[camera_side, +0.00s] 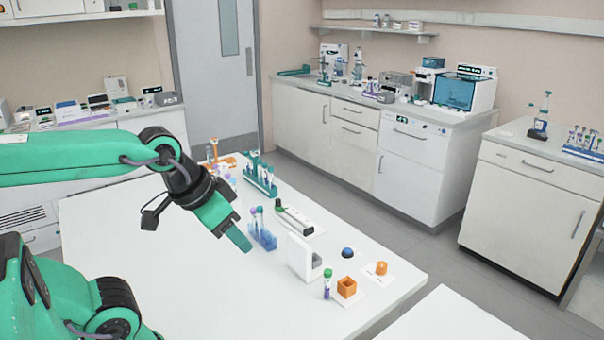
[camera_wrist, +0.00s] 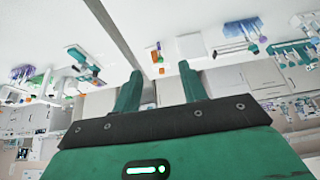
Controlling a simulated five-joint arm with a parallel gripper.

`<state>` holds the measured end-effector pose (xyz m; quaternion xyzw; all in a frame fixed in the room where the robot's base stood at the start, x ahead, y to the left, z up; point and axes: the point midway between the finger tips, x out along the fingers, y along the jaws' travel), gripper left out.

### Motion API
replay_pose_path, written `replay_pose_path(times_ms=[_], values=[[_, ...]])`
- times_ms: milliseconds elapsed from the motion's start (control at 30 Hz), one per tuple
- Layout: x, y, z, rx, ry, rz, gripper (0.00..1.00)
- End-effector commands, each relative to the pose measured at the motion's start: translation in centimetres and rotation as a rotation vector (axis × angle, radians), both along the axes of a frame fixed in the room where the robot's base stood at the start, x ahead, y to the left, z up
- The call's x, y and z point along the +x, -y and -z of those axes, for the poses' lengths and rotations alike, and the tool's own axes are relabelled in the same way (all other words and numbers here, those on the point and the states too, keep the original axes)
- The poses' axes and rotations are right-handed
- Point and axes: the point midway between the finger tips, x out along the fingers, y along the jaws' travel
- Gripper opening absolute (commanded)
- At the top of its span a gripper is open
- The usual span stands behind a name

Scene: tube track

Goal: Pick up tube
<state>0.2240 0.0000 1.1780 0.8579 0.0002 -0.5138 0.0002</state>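More capped tubes stand in a small blue rack (camera_side: 262,237) and a longer teal rack (camera_side: 260,183) further back. My gripper (camera_side: 240,242) is above the table, left of the blue rack in the side view, and points down to the right. In the wrist view my gripper (camera_wrist: 159,82) has its two teal fingers apart with nothing held between them. I cannot tell which tube is meant.
An orange open block (camera_side: 347,287) and an orange round piece (camera_side: 381,268) sit at the right front. A white upright stand (camera_side: 301,257), a blue dome (camera_side: 347,253) and a white-and-black device (camera_side: 294,219) are nearby. The table's left front is clear.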

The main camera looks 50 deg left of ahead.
Motion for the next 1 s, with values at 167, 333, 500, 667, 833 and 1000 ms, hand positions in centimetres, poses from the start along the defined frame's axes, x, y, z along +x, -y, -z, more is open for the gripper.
replay_pose_path(times_ms=[167,333,500,667,833,1000], values=[[0.0,0.0,0.0,0.000,0.000,0.001,0.44],[0.1,0.0,0.0,0.001,-0.002,0.002,0.44],[0.8,0.0,-0.1,0.004,-0.020,0.010,0.44],[2.4,0.1,-0.1,0.011,-0.058,0.028,0.44],[4.8,0.3,0.2,0.022,-0.112,0.056,0.44],[7.5,0.4,1.0,0.033,-0.169,0.087,0.44]])
